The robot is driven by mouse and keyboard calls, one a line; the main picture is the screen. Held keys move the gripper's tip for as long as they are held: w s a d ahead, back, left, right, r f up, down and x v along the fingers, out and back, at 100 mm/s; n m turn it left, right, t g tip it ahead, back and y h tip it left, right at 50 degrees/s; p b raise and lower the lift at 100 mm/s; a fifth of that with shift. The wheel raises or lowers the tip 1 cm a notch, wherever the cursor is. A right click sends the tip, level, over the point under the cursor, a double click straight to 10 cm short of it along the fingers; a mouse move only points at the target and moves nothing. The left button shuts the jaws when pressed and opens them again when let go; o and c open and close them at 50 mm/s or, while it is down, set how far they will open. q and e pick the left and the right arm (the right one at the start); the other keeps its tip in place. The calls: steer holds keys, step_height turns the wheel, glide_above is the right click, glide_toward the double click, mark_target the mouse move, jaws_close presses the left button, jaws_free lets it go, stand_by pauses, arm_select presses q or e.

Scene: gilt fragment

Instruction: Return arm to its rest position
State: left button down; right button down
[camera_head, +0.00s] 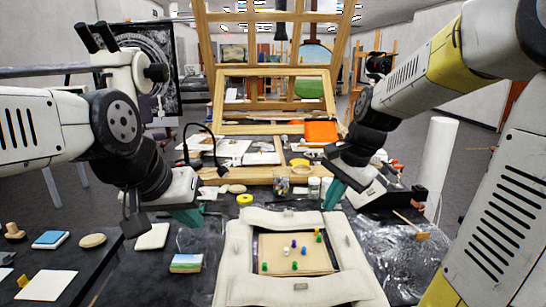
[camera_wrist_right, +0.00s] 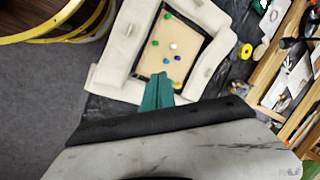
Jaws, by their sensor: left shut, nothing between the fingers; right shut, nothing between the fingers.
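My left gripper (camera_head: 190,217) hangs over the dark table to the left of the padded white frame, its green fingers together with nothing between them. My right gripper (camera_head: 333,195) is above the table behind the frame's right back corner. Its green fingers (camera_wrist_right: 158,92) are shut and empty in the right wrist view, where they overlap the frame's edge in the picture. I cannot tell the exact gap below them. Both arms reach in from the sides, bent downward at the wrists.
The white padded frame (camera_head: 240,290) surrounds a tan board (camera_head: 300,265) with several coloured pegs. Crumpled clear plastic lies to its right. A microscope (camera_head: 130,70) stands at the left, a white roll (camera_head: 440,150) at the right, and a wooden easel (camera_head: 205,90) at the back. Small blocks and cards lie front left.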

steer(key=s+r+n+t, duration=0.3)
steer(key=s+r+n, duration=0.1)
steer(key=s+n, duration=0.6)
steer(key=s, duration=0.3)
steer(key=shift+s+a+r+t+h, duration=0.2)
steer(key=shift+r+t+h, duration=0.1)
steer(key=shift+r, duration=0.1)
